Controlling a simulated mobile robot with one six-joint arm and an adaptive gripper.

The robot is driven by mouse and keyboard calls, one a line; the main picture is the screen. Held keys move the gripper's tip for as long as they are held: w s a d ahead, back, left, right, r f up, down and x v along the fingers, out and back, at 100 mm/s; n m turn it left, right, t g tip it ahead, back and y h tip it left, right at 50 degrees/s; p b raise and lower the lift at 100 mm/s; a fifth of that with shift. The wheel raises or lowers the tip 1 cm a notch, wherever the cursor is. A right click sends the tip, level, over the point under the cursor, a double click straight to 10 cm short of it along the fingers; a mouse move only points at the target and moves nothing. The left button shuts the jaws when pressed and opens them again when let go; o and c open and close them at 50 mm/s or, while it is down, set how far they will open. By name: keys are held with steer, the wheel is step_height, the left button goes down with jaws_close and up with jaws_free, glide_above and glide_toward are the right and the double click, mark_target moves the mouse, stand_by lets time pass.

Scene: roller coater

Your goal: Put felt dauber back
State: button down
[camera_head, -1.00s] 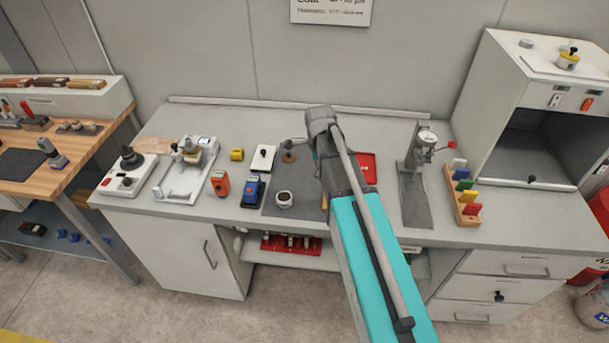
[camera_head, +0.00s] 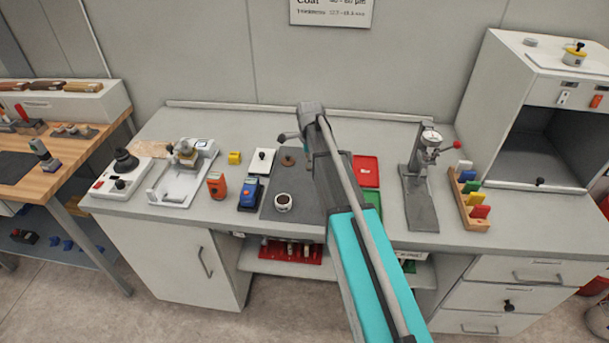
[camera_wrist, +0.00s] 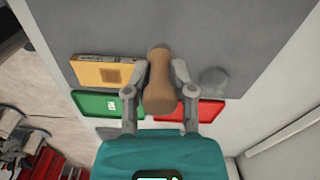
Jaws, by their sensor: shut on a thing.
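In the wrist view, my gripper (camera_wrist: 160,92) is shut on a brown wooden handle, which looks like the felt dauber (camera_wrist: 159,84). The dauber's far end points away from the camera, and its felt tip cannot be made out. It is over the dark grey mat (camera_wrist: 230,30).
A yellow-tan box (camera_wrist: 103,71) lies on the mat beside a grey round shape (camera_wrist: 213,79). A green tray (camera_wrist: 96,105) and red tray (camera_wrist: 204,111) are close by.

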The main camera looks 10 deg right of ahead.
steer(key=shift+w+f+b, duration=1)
steer(key=shift+w+f, duration=0.15)
steer(key=shift+f, duration=0.2)
steer(key=shift+w+f+b, duration=0.5)
steer(key=shift+f+b, duration=0.15)
steer(key=shift+f, duration=0.05)
steer(key=shift+s+f+b, duration=0.1)
steer(key=shift+f+b, duration=1.25)
steer(key=shift+f, duration=0.15)
steer(key=shift+c, duration=2.2)
jaws_free()
steer(key=shift+r, duration=0.2)
step_height(320, 180, up, 12)
steer(key=p, duration=1.2)
